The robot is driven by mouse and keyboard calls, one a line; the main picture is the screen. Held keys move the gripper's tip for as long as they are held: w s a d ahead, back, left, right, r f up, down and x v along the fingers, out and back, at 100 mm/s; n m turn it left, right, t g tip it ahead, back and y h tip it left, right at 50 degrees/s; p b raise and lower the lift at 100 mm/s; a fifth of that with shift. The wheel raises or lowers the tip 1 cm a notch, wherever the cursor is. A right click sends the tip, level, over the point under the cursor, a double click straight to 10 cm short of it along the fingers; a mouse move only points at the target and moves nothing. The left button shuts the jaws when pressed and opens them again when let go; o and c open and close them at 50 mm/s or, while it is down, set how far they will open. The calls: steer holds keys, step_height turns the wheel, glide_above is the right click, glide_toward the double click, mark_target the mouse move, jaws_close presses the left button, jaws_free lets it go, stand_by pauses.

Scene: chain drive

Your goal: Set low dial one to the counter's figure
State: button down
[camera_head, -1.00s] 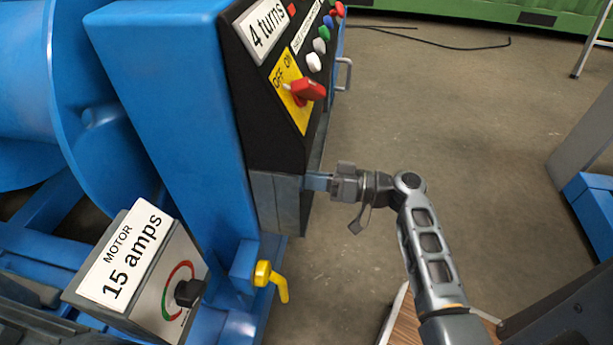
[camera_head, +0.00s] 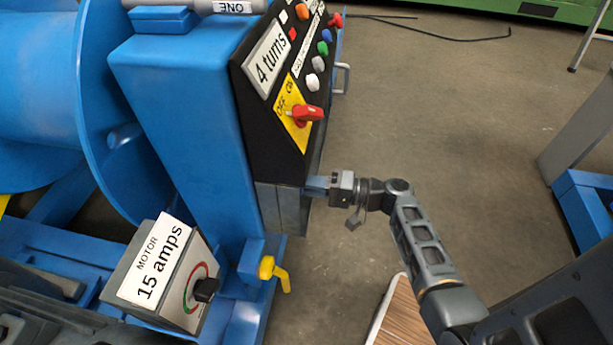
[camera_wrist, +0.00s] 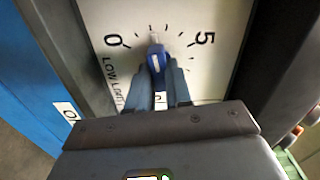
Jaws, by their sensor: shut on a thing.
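In the wrist view the dial (camera_wrist: 130,22) is a white face with black ticks, a 0 at left, a 5 at right and partly covered "LOW" lettering. Its blue knob (camera_wrist: 156,58) sits between the fingers of my gripper (camera_wrist: 160,82), which is shut on it. The knob's pale tip points up the picture, roughly between 0 and 5; the exact tick is unclear. In the head view my gripper (camera_head: 311,186) reaches the grey box (camera_head: 268,208) below the black panel; the dial face is hidden there. A white sign (camera_head: 266,58) on the panel reads "4 turns".
The panel carries a red switch (camera_head: 306,115) on a yellow plate and several coloured buttons. A motor box (camera_head: 165,270) reading "15 amps" and a yellow handle (camera_head: 273,272) stand at lower left. Open floor (camera_head: 440,130) lies to the right.

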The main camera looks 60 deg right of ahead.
steer(key=m+p, duration=0.4)
steer(key=m, duration=0.2)
steer(key=shift+f+m+p, duration=0.2)
steer(key=shift+m+p, duration=0.85)
steer(key=shift+m, duration=0.55)
steer(key=c, duration=1)
jaws_free()
steer(key=shift+c, duration=0.2)
steer(key=shift+s, duration=0.1)
steer(key=v, duration=0.7)
steer(key=shift+s, duration=0.3)
